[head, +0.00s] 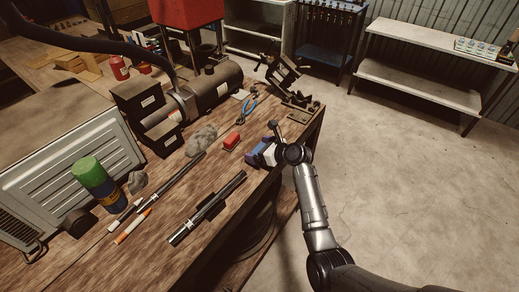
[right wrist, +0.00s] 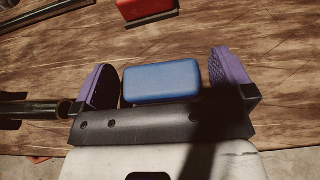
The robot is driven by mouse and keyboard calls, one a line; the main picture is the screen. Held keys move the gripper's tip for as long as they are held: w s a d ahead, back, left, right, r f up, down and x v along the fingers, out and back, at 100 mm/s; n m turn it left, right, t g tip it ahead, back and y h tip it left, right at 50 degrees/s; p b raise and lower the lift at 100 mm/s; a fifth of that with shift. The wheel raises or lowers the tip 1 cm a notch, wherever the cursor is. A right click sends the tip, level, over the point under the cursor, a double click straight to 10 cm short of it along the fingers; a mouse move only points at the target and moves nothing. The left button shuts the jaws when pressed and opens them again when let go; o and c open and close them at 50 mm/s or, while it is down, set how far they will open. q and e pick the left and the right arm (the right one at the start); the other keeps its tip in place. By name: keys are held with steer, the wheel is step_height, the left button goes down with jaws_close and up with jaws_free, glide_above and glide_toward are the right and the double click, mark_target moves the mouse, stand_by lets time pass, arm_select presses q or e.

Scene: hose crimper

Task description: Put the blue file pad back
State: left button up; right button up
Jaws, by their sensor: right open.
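The blue file pad (right wrist: 162,82) lies on the wooden workbench near its front edge, seen in the right wrist view. My right gripper (head: 259,153) is over the bench edge in the head view. In the right wrist view its two purple finger pads stand apart on either side of the blue pad, with a small gap at the left and a wider one at the right. The gripper is open. In the head view my gripper and wrist largely hide the blue pad. My left gripper is not in view.
A red block (head: 231,140) lies just beyond the blue pad. Blue-handled pliers (head: 247,108), a black clamp tool (head: 300,104) and a dark tube (head: 208,208) lie nearby. A dark cylindrical machine (head: 215,88) stands behind. The floor at the right is clear.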

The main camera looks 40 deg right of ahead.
steer(key=shift+r, duration=0.1)
steer(key=shift+s+r, duration=0.2)
steer(key=p+v, duration=0.2)
steer(key=v, duration=1)
steer(key=s+a+f+n+g+h, duration=0.2)
steer(key=s+a+f+n+g, duration=0.4)
steer(key=s+a+f+n, duration=1.05)
steer(key=s+a+r+n+g, duration=0.1)
steer(key=s+a+n, duration=0.1)
steer(key=s+n, duration=0.5)
steer(key=s+a+r+n+g+h, duration=0.1)
steer(key=s+a+n+g, duration=0.1)
steer(key=s+n, duration=0.6)
steer(key=a+n, duration=0.1)
steer(key=n, duration=0.2)
steer(key=shift+s+r, duration=0.15)
steer(key=shift+r, duration=0.05)
